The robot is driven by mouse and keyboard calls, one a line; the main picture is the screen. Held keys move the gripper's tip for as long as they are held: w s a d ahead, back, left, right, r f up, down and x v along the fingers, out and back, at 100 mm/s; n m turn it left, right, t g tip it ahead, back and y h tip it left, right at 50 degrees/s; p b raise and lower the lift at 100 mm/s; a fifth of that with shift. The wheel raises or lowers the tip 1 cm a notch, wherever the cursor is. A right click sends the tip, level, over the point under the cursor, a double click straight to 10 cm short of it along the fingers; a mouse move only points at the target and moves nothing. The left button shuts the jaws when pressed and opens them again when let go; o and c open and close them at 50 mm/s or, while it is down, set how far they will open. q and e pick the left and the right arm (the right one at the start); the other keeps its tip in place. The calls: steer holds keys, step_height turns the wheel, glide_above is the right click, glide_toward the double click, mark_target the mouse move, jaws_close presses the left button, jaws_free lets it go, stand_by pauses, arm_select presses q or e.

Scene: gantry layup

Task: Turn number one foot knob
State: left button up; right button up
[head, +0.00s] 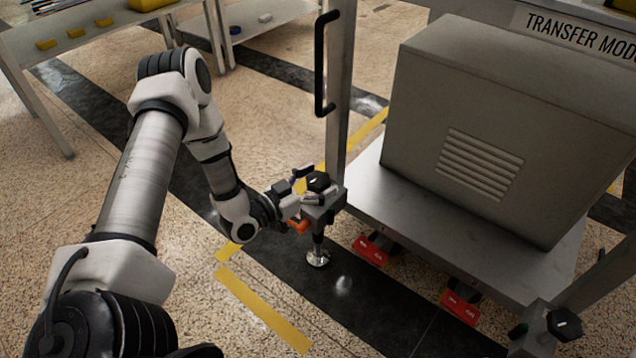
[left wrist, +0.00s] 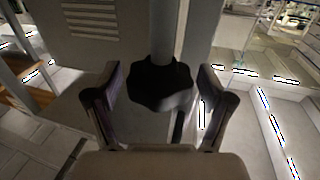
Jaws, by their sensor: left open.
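A black lobed foot knob (head: 318,181) sits on top of a bracket at the near left corner post of the transfer cart, above a round metal foot (head: 318,257). My left gripper (head: 305,192) is at this knob, coming from the left. In the left wrist view the knob (left wrist: 160,88) lies between the two open fingers (left wrist: 160,80), with a visible gap on each side. A second black knob (head: 564,323) is on the cart's near right corner. No number is readable at either knob. My right gripper is not in view.
The cart carries a large grey vented box (head: 510,130). A black handle (head: 326,62) is on its left post. Red pedals (head: 371,250) show under its edge. A table (head: 90,38) with yellow pieces stands at the back left. Open floor lies in front of the cart.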

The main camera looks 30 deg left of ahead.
arm_select(q)
steer(key=c, duration=1.2)
steer(key=shift+o, duration=0.2)
steer(key=m+h+p, duration=0.1)
steer(key=p, duration=0.1)
steer(key=shift+r+g+h+p, duration=0.3)
steer(key=shift+r, duration=0.1)
steer(key=shift+f+m+h, duration=0.15)
steer(key=shift+m+h, duration=0.15)
steer(key=shift+h, duration=0.1)
steer(key=shift+f, duration=0.2)
steer(key=o, duration=1.2)
steer(key=shift+c, duration=0.2)
steer(key=v, duration=1.2)
steer(key=shift+r, duration=0.2)
